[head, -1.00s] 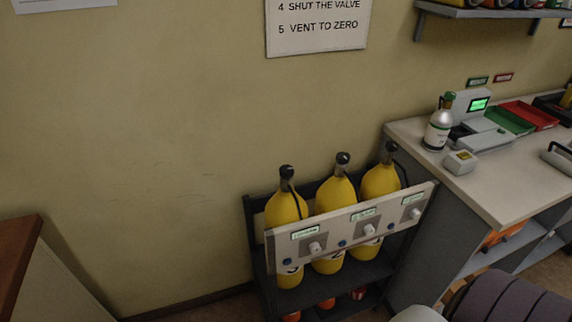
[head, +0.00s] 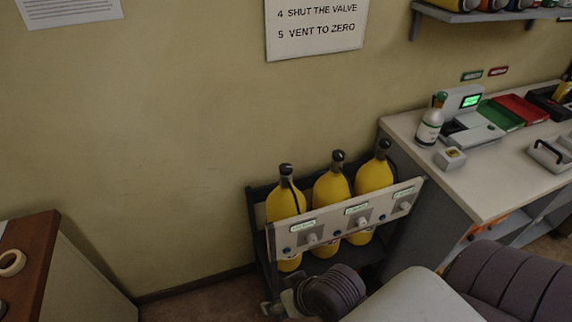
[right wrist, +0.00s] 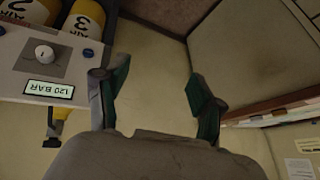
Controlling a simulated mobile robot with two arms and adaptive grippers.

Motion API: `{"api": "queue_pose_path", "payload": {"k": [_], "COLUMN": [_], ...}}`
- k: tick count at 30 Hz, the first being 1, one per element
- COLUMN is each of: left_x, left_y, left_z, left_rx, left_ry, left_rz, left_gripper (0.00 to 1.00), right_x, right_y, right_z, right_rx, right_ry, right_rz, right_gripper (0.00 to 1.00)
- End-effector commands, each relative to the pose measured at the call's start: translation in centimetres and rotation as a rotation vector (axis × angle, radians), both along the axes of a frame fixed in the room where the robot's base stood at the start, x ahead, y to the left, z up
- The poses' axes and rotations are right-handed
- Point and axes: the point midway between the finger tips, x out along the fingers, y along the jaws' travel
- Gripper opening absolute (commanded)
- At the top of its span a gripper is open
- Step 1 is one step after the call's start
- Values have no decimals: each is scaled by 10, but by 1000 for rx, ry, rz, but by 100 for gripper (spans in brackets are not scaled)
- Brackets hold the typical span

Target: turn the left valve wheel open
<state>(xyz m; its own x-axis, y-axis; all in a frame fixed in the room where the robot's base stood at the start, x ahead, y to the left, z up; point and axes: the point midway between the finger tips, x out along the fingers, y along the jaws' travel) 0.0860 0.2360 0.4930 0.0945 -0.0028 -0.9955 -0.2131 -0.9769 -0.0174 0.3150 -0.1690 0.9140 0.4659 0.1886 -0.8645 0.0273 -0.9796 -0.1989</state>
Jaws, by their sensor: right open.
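Three small white valve wheels sit in a row on the pale front panel (head: 333,226) of a rack. The left valve wheel (head: 311,239) is at the panel's left end, under a green-lit label. It also shows in the right wrist view, where a white knob (right wrist: 43,52) sits on a grey square by an upside-down "120 BAR" display (right wrist: 50,89). My right gripper (right wrist: 158,92) is open and empty, beside the panel's end and apart from the knob. In the head view my right gripper (head: 284,301) is low, below the panel. My left gripper is out of view.
Several yellow cylinders (head: 331,185) stand behind the panel in the dark rack. A workbench (head: 490,188) with a small bottle (head: 430,122) and trays is at the right. A brown-topped cabinet (head: 30,250) is at the left. Bare wall and floor lie between it and the rack.

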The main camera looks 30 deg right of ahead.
Motion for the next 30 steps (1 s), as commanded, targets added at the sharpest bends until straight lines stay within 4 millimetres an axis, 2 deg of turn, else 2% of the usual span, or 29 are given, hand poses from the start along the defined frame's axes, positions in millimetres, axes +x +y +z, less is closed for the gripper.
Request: {"api": "queue_pose_path", "payload": {"k": [8,11,15,17,19,22,25,27,30], "left_x": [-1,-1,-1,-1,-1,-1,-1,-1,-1], "left_y": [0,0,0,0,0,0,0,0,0], "left_z": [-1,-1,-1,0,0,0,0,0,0], "left_rx": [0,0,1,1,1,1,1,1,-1], "left_ry": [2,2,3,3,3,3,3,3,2], "left_rz": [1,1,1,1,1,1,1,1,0], "left_gripper": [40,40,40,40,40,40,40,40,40], "right_x": [63,91,138,158,178,197,205,204,198], "right_y": [39,49,51,42,25,-11,-50,-74,-98], "right_z": [20,33,63,76,89,96,90,79,62], "right_rx": [398,602,1011,1224,1479,1840,2176,2374,2584], "right_ry": [-173,-234,-328,-366,-405,-462,-529,-581,-657], "right_rz": [-241,-364,-612,-745,-903,-1131,-1343,-1469,-1601], "right_gripper": [68,68,68,68,68,68,68,68,68]}}
